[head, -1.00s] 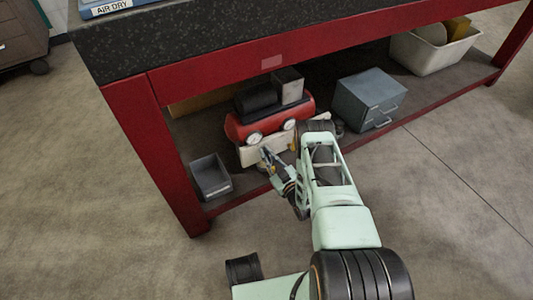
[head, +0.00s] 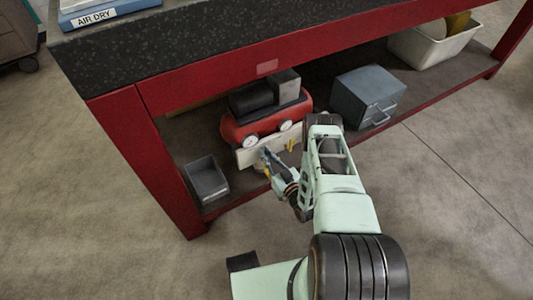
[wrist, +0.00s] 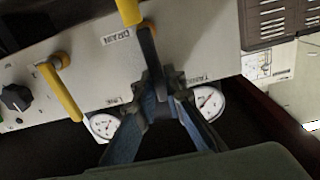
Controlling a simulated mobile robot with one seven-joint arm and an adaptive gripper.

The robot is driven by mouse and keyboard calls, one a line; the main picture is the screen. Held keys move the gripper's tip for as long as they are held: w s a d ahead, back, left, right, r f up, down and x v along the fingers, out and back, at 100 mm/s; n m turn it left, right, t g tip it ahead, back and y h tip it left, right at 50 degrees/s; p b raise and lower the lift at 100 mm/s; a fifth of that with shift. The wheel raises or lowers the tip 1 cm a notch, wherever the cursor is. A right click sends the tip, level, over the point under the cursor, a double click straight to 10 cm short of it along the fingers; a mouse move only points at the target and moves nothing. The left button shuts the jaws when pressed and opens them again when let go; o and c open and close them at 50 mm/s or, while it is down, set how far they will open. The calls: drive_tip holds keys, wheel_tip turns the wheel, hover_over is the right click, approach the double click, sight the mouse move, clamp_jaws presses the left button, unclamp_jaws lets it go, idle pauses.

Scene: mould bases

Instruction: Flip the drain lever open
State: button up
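The red compressor (head: 262,122) sits on the lower shelf, with a pale control panel (head: 262,153) at its front. The wrist view shows the panel (wrist: 190,45) upside down. A DRAIN label (wrist: 116,37) is beside a yellow drain lever (wrist: 130,12) with an orange pivot, at the top edge. A second yellow lever (wrist: 62,90) is to the left. My gripper (wrist: 150,38) appears shut, its dark tips together at the drain lever's pivot end; I cannot tell whether they touch. In the head view my gripper (head: 266,156) is in front of the panel.
Two gauges (wrist: 207,103) and a black knob (wrist: 15,97) are on the panel. A grey bin (head: 207,180) stands left on the shelf, a grey metal box (head: 367,97) right, a white tub (head: 432,43) farther right. The red bench frame (head: 160,165) surrounds the shelf; floor in front is clear.

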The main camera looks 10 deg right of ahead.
drive_tip(key=o, duration=0.4)
wheel_tip(320, 180, up, 10)
drive_tip(key=shift+r, duration=0.1)
idle(0.5)
idle(0.4)
